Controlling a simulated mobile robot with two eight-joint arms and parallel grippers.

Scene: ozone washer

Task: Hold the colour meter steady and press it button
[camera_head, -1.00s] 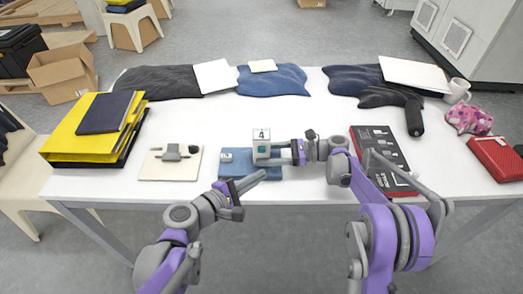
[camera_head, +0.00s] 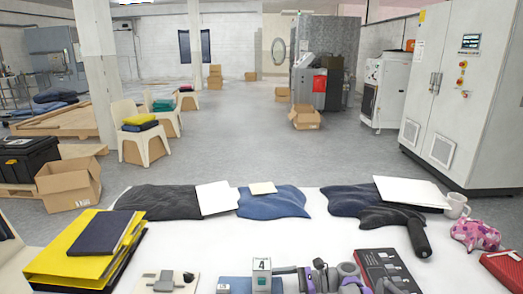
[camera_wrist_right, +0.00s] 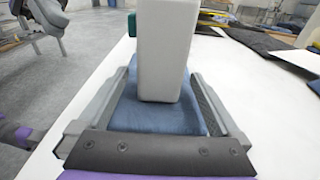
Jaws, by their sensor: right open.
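The colour meter is a small pale upright block with a green patch and a "4" on its upper part. The colour meter (camera_head: 262,277) stands at the bottom edge of the head view, on a blue cloth (camera_head: 236,285). In the wrist view the colour meter (camera_wrist_right: 160,50) rises between the two fingers of my right gripper (camera_wrist_right: 162,78), which is open with a gap on each side. The right gripper (camera_head: 280,271) comes to the meter from the right in the head view. Grey parts at the wrist view's upper left look like my left gripper (camera_wrist_right: 42,18); its jaws are unclear.
Left of the meter lies a cream board (camera_head: 165,283) with a dark fitting. Yellow folders (camera_head: 75,262) are further left. A dark box (camera_head: 388,268) lies right of my right gripper. Folded garments (camera_head: 272,203) line the far table edge. The table middle is clear.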

